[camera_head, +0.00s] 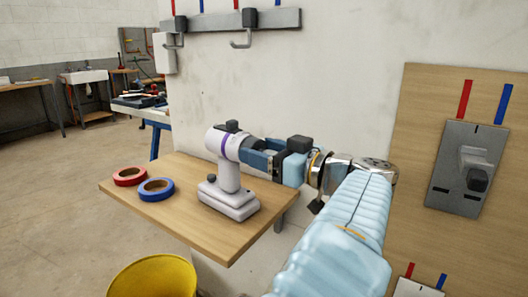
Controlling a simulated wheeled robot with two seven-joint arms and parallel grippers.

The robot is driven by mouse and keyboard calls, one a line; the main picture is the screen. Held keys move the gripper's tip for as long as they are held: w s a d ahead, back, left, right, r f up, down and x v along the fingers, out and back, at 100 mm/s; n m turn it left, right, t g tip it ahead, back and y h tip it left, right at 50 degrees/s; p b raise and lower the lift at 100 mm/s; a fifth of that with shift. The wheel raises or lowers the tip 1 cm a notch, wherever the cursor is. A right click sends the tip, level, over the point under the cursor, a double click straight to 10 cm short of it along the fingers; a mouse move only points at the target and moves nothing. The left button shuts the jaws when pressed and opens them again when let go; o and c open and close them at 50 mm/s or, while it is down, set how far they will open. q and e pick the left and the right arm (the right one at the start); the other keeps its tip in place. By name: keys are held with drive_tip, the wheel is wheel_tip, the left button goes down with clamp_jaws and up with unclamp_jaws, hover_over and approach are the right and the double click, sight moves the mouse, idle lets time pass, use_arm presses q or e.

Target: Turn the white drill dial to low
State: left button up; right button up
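The white drill (228,175) stands upright on its base on a wooden shelf (165,221). It has a purple band around its body and a dark knob (232,126) on top. Which part is the dial is too small to tell.
A red tape roll (129,176) and a blue tape roll (156,189) lie on the shelf's left. A yellow bucket (155,277) stands below. A grey lever plate (463,165) is on the right-hand board. Hooks (242,38) hang on the wall above.

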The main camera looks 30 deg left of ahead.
use_arm(q)
drive_tip(key=c, duration=0.5)
drive_tip(key=shift+c, duration=0.3)
drive_tip(key=shift+s+f+n+b, duration=0.1)
drive_tip(key=shift+n+b, duration=0.95)
drive_tip(key=shift+n, duration=1.6)
drive_tip(key=shift+s+f+n+b, duration=0.15)
drive_tip(key=shift+n+b, duration=0.9)
drive_tip(key=shift+n, duration=1.55)
drive_tip(key=shift+f+n+b, duration=0.1)
drive_tip(key=shift+n+b, duration=0.95)
drive_tip(key=shift+n, duration=1.6)
drive_tip(key=o, duration=1)
